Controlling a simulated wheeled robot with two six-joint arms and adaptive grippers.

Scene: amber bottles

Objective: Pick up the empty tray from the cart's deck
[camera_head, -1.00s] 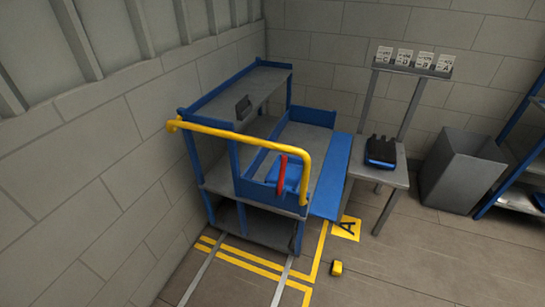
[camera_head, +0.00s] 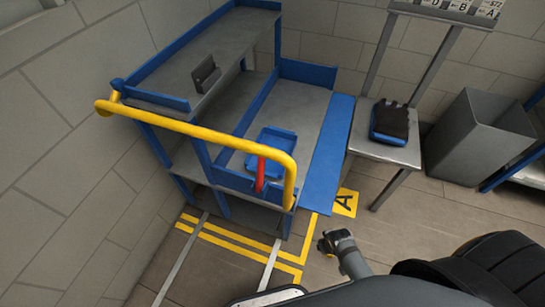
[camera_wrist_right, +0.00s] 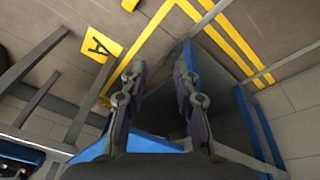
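The small blue tray (camera_head: 270,147) lies on the grey deck of the cart (camera_head: 303,112). It looks empty, with its near edge partly behind the yellow handrail and red lever. My right gripper (camera_wrist_right: 160,75) is open in the right wrist view, with nothing between its fingers. It points toward the floor, beside the cart's blue edge. In the head view, what looks like its end (camera_head: 342,248) shows low in front of the cart, apart from the tray. My left gripper is not in view.
A yellow handrail (camera_head: 205,133) and red lever (camera_head: 260,174) stand at the cart's near side. An upper shelf (camera_head: 215,50) carries a dark bracket. To the right are a stand with a blue-black item (camera_head: 390,122) and a grey bin (camera_head: 480,135).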

